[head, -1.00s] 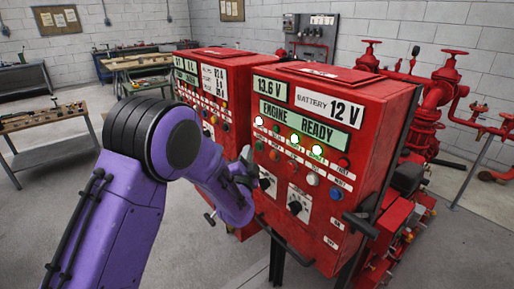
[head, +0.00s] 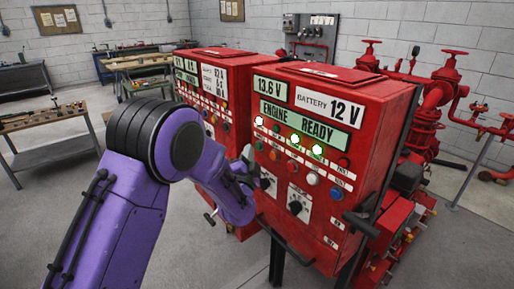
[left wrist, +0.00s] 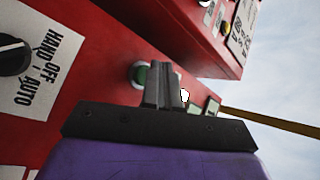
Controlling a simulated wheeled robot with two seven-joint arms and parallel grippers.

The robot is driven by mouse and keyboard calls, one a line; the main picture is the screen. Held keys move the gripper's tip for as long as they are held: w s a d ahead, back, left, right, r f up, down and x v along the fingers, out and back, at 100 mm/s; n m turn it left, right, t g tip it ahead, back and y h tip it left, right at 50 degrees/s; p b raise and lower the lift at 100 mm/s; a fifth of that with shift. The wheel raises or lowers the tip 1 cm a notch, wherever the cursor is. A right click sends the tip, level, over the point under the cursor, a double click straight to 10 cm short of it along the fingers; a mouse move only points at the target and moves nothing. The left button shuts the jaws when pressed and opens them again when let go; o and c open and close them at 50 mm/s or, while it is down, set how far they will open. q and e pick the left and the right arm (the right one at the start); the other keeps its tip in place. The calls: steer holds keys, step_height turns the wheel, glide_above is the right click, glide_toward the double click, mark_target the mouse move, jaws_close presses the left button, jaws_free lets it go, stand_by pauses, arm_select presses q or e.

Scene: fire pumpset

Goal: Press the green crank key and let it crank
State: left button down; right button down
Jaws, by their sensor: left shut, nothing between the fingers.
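The near red control cabinet (head: 375,110) has a front panel with lit readouts: 13.6 V, BATTERY 12 V and ENGINE READY. A green key (head: 259,145) sits at the left end of the row below the lit lamps. My left gripper (head: 247,155) is shut and empty, its tips close to the panel just left of this key. My right gripper is out of view.
A black selector (left wrist: 12,55) on a HAND OFF AUTO plate is beside the gripper. A second red cabinet (head: 235,70) stands to the left. Red pipes and valves (head: 435,100) are at the right. Workbenches (head: 45,118) stand at the back left.

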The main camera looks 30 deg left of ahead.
arm_select(q)
steer(key=shift+w+d, duration=0.15)
steer(key=shift+w, duration=0.05)
steer(key=shift+w+d, duration=0.15)
steer(key=shift+w, duration=0.25)
stand_by(0.7)
steer(key=shift+s, duration=0.15)
steer(key=shift+s+a, duration=0.3)
steer(key=shift+s, duration=0.35)
steer(key=s, duration=0.1)
steer(key=s+a, duration=0.1)
steer(key=s, duration=0.1)
steer(key=s+a, duration=0.1)
steer(key=shift+s, duration=0.3)
stand_by(0.7)
